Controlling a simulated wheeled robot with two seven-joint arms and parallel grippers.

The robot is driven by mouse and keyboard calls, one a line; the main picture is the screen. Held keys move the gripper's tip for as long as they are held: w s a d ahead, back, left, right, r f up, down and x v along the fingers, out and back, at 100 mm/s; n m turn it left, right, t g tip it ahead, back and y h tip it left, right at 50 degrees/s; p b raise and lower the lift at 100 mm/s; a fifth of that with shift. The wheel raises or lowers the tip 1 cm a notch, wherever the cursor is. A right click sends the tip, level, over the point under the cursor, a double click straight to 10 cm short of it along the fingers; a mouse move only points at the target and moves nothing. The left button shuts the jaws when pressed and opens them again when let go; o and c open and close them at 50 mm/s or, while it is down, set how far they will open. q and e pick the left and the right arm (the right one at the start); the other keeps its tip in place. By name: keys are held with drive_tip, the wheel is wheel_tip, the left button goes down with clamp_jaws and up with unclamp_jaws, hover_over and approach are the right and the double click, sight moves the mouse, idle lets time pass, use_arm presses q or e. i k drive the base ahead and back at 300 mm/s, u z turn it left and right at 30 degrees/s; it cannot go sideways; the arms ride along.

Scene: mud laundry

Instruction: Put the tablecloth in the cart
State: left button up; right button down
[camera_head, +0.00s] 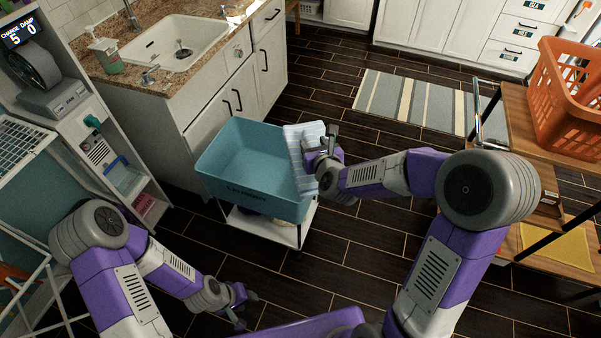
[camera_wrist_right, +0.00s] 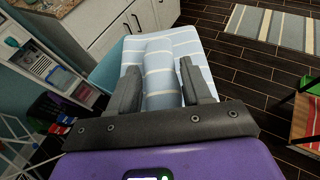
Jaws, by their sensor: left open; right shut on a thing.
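The tablecloth (camera_head: 303,173) is light blue with pale stripes. My right gripper (camera_head: 322,146) is shut on it at the right rim of the cart, and the cloth hangs there; I cannot tell how much of it is inside. In the right wrist view the tablecloth (camera_wrist_right: 165,65) is bunched between the fingers of the right gripper (camera_wrist_right: 161,88). The cart (camera_head: 258,188) is a blue-green bin on a white wheeled frame, and its visible inside looks empty. My left gripper (camera_head: 240,302) is open and empty, low over the floor in front of the cart.
A counter with a sink (camera_head: 176,42) stands behind the cart. A shelf unit (camera_head: 110,160) is at the left. A wooden rack (camera_head: 518,130) with an orange basket (camera_head: 570,100) stands at the right. A striped rug (camera_head: 415,103) lies on the dark floor, which is clear in the middle.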

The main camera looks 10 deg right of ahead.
sight(262, 180)
drive_tip(key=z, duration=0.3)
drive_tip(key=i, duration=1.15)
drive_tip(key=u, duration=0.7)
